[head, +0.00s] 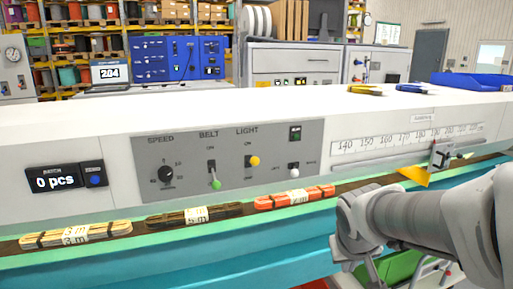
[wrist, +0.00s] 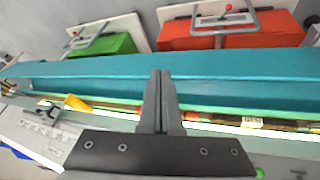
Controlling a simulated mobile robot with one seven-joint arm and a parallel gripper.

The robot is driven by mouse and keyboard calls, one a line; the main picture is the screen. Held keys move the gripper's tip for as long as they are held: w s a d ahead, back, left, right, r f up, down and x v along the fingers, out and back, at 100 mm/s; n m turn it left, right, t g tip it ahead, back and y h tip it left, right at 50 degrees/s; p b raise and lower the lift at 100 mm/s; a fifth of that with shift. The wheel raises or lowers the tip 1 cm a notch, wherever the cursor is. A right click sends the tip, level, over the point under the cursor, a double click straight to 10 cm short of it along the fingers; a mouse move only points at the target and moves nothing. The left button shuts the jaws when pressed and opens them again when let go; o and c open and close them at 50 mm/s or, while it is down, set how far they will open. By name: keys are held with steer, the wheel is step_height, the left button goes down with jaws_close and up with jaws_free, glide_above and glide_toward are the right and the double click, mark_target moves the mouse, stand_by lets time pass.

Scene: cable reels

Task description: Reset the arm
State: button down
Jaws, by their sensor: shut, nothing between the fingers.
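My gripper (wrist: 161,75) is shut and empty in the wrist view, its two fingers pressed together in front of the teal conveyor side (wrist: 240,66). In the head view my arm comes in from the right edge and its wrist hangs in front of the belt; the fingertips there are mostly hidden. The control panel (head: 230,165) beyond has a speed knob (head: 166,174), a belt lever with a green tip (head: 215,180), a yellow light knob (head: 253,161) and a white-tipped lever (head: 293,170).
Tied cable bundles in yellow (head: 45,238), black (head: 170,216) and orange (head: 280,201) lie on the belt. A ruler scale (head: 385,142) with a slider (head: 440,155) and yellow pointer (head: 414,174) is near my arm. Green (wrist: 112,44) and red (wrist: 240,38) bins stand beside the conveyor.

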steer(key=s+a+r+y, duration=0.1)
steer(key=s+a+r, duration=0.15)
steer(key=s, duration=0.45)
steer(key=s+a+r+y, duration=0.1)
steer(key=s+a+r, duration=0.15)
steer(key=s, duration=0.45)
step_height(320, 180, up, 17)
steer(key=p, duration=1.7)
steer(key=shift+d+r, duration=0.15)
steer(key=shift+d, duration=0.1)
